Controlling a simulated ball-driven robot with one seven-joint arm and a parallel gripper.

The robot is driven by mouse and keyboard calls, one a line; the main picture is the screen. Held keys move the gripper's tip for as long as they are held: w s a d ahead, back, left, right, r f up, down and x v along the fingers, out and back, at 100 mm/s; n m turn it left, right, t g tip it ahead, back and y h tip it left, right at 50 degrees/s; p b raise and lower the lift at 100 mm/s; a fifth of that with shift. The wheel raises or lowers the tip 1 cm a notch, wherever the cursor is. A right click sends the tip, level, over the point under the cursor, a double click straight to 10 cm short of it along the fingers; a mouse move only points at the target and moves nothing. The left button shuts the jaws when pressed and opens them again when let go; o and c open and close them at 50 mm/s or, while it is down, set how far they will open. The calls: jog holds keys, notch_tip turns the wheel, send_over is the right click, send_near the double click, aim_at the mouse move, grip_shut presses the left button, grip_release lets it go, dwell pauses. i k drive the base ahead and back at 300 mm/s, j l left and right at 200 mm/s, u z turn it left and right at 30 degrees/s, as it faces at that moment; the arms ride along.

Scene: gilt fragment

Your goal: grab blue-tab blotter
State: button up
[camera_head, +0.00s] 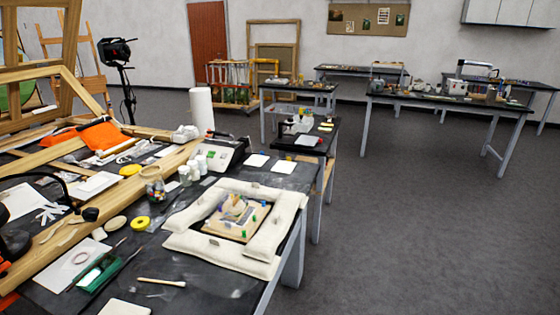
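No blotter with a clear blue tab can be made out at this size. Flat white pads lie on the near dark table: one pad (257,160) and a second pad (284,166) side by side near its far right end, and another pad (124,308) at the front edge. A small board (236,217) bears a gilt fragment, with small blue and green pieces around it. Pale padded cushions (184,244) surround the board. My gripper is not in view.
The near table also holds a boxed device (221,154), white bottles (199,165), a glass jar (154,185), a green tray (98,272) and a swab stick (161,282). Wooden frames crowd the left. Open grey floor (420,235) lies right, with other tables behind.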

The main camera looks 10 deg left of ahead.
aim_at(257, 160)
jog(key=i, duration=3.4)
jog(key=i+l+u, duration=0.2)
jog(key=i, duration=0.2)
jog(key=i+u, duration=0.2)
jog(key=i, duration=0.25)
